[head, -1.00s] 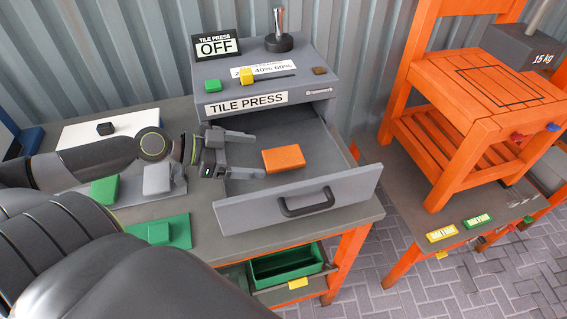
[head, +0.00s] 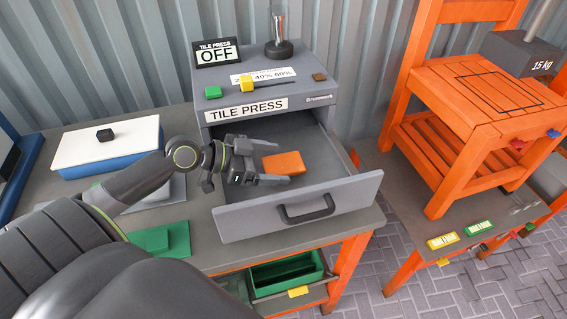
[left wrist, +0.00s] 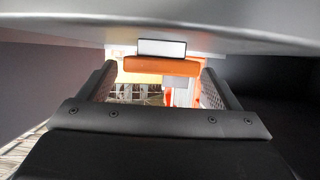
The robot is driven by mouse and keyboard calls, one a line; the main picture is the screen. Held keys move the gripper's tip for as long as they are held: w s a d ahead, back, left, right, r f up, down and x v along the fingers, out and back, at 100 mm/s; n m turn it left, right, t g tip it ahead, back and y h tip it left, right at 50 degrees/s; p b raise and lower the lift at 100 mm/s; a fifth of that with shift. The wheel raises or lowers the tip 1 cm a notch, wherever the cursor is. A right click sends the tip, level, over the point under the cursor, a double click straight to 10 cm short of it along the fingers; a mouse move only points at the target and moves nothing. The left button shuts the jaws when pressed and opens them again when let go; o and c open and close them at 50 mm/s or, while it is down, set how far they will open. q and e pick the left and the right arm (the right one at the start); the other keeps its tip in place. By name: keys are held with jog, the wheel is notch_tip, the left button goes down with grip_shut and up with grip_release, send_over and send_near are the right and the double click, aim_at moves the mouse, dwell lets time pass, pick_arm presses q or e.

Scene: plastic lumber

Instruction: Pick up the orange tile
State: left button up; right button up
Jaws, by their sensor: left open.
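The orange tile (head: 284,164) lies in the open grey drawer (head: 235,222) of the tile press. My left gripper (head: 283,163) is in the drawer with its jaws open, one finger on the far side of the tile and one on the near side. I cannot tell whether either finger touches it. In the left wrist view the orange tile (left wrist: 160,67) shows between the ends of the two open fingers (left wrist: 158,80), with a small pale block-like shape just above it. My right gripper is not in view.
The tile press (head: 220,92) rises behind the drawer, with an OFF sign (head: 217,50) on top. A blue and white box (head: 105,150) and a green block (head: 160,240) are on the bench to the left. An orange stand (head: 480,110) is at right.

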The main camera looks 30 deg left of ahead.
pick_arm(q)
jog(key=shift+w+d+f, duration=0.1)
jog(key=shift+w+d, duration=0.05)
jog(key=shift+w, duration=0.05)
jog(key=c, duration=1.1)
